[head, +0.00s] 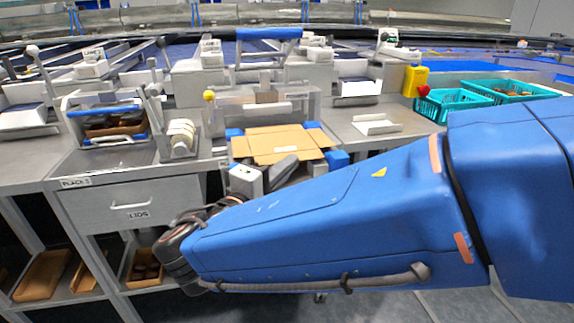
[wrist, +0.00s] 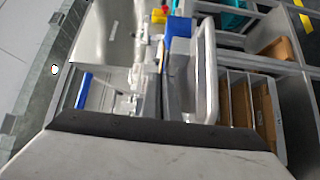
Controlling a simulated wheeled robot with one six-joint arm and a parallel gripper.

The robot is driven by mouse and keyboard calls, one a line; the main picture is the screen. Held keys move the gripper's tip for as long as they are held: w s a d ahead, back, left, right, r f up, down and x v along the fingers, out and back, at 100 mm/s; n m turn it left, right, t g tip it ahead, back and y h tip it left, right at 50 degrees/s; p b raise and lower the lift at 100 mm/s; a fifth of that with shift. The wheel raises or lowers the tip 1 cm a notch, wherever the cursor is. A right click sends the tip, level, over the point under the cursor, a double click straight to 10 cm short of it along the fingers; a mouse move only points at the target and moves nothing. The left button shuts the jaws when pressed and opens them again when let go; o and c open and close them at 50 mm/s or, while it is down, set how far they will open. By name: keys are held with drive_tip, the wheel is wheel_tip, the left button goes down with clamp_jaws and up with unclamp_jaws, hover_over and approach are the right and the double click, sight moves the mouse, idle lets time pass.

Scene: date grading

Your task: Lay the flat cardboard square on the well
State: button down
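A tan cardboard square (head: 280,143) lies nearly flat in the head view, with crease lines across it. It sits among blue corner blocks (head: 337,159) at the counter's front edge. It covers whatever is under it, so I cannot see the well's opening. Grey blocky parts (head: 245,181) show just in front of the cardboard, by my blue arm; they seem to be my gripper. I cannot tell whether they touch the cardboard. My arm hides part of this area. In the wrist view, a large grey body fills the bottom and no fingertips can be made out.
A grey drawer (head: 130,207) labelled LIDS is at the left, with a basket of dark items (head: 115,122) above it. Teal crates (head: 452,103) and a yellow box (head: 415,80) stand at the right. Shelves with brown boxes (head: 43,275) are low at the left.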

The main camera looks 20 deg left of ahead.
sight(290, 182)
drive_tip(key=shift+f, duration=0.35)
idle(0.5)
drive_tip(key=c, duration=2)
unclamp_jaws()
drive_tip(key=shift+f, duration=0.7)
drive_tip(key=shift+s+d, duration=0.15)
drive_tip(key=shift+s, duration=0.05)
drive_tip(key=shift+s+d+f, duration=0.1)
drive_tip(key=shift+s+d, duration=0.4)
drive_tip(key=shift+s, duration=0.35)
drive_tip(key=shift+s+d, duration=0.45)
drive_tip(key=shift+s, duration=0.25)
drive_tip(key=shift+s+d, duration=0.4)
drive_tip(key=shift+s, duration=0.35)
drive_tip(key=shift+s+d, duration=0.45)
drive_tip(key=shift+s, duration=0.25)
drive_tip(key=shift+s+d+r, duration=0.2)
drive_tip(key=shift+s, duration=0.05)
